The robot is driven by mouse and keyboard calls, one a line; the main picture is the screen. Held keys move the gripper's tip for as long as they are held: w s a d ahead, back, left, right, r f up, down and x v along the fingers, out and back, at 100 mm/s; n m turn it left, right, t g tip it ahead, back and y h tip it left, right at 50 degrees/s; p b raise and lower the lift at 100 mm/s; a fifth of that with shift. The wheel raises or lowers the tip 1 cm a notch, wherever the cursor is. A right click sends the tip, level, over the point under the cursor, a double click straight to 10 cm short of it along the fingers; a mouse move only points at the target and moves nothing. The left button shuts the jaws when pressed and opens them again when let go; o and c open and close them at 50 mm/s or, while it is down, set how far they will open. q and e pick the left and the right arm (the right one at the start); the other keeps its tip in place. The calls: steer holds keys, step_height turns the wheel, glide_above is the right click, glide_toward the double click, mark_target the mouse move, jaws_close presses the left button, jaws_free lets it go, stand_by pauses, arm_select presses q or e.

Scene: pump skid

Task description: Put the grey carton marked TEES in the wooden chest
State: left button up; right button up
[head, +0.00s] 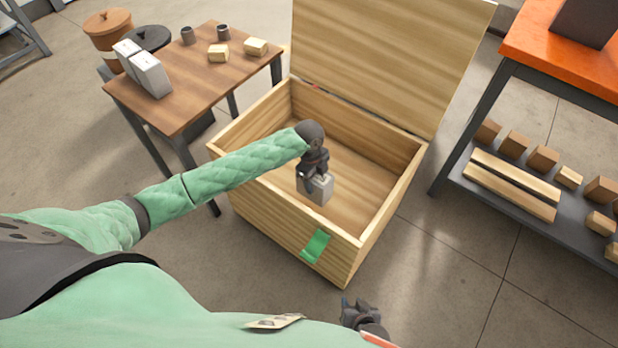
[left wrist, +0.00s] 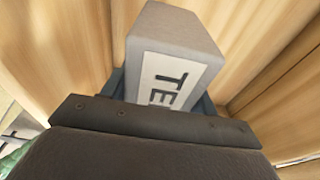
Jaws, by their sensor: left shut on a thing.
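The wooden chest (head: 290,225) stands open in the middle of the head view, its lid (head: 390,60) raised at the back. My left gripper (head: 315,178) is inside the chest opening, pointing down, shut on the grey carton (head: 318,190). In the left wrist view the carton (left wrist: 175,45) shows a white label reading "TE", the rest hidden by the gripper. I cannot tell whether the carton touches the chest floor. My right gripper (head: 352,308) is low in the head view, in front of the chest and away from it; its fingers are too small to read.
A green patch (head: 315,245) marks the chest's front.

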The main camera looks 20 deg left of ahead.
arm_select(q)
steer(key=shift+w+a+f+b, duration=0.1)
steer(key=shift+w+a+f, duration=0.75)
steer(key=shift+f, duration=0.5)
steer(key=shift+w+a+f+b, duration=0.1)
steer(key=shift+w+a+f, duration=0.5)
steer(key=shift+w+f, duration=0.6)
steer(key=shift+w+a+f+b, duration=0.1)
steer(key=shift+w+a+f, duration=0.65)
steer(key=shift+f, duration=0.8)
steer(key=o, duration=1.3)
steer(key=shift+s+f, duration=0.1)
steer(key=shift+f, duration=0.05)
steer(key=r, duration=0.4)
steer(key=a+r, duration=0.1)
steer(key=r, duration=0.7)
steer(key=shift+w+a+p, duration=0.3)
steer(key=shift+w+p, duration=0.05)
